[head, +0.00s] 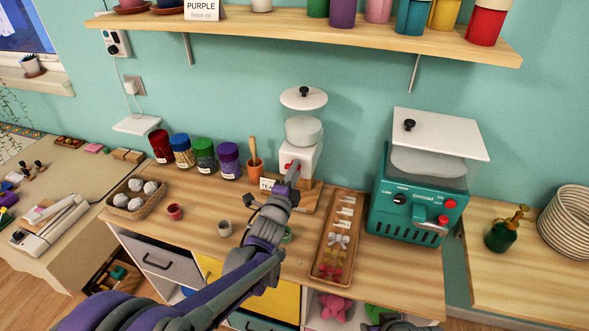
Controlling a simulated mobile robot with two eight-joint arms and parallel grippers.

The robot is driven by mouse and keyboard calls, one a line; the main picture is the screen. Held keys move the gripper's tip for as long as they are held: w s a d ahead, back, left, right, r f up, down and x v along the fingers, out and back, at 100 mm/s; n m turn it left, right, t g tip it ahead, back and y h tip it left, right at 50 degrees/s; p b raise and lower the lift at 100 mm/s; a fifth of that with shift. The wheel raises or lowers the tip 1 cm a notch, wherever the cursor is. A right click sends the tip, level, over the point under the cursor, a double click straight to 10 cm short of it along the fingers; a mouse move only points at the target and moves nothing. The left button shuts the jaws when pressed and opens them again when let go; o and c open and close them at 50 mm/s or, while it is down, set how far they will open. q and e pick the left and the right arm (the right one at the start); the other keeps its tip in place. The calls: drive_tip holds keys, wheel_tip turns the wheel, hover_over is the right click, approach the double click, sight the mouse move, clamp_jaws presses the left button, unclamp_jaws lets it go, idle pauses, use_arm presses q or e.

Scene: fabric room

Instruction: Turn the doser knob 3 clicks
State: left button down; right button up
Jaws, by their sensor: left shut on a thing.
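The doser (303,135) is a white machine with a clear hopper and a black-knobbed lid. It stands on a wooden board at the back of the wooden counter, against the wall. A small red patch shows low on its front, at the doser knob (286,165). My left arm reaches up from the bottom, and my left gripper (292,173) is shut on the doser knob. The gripper hides most of the knob, so its turn angle cannot be read.
Several colour-lidded jars (203,156) and a terracotta pot (255,167) stand left of the doser. A wooden tray (324,268) lies to the front right, before a teal machine (408,205). Small cups (224,228) sit near my forearm. A shelf (330,38) hangs above.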

use_arm(q)
drive_tip(key=shift+m, duration=0.5)
drive_tip(key=c, duration=0.9)
unclamp_jaws()
drive_tip(key=shift+c, duration=0.2)
drive_tip(key=v, duration=1)
drive_tip(key=shift+s+a+b, duration=0.15)
drive_tip(key=shift+s+b, duration=0.25)
drive_tip(key=shift+b, duration=0.05)
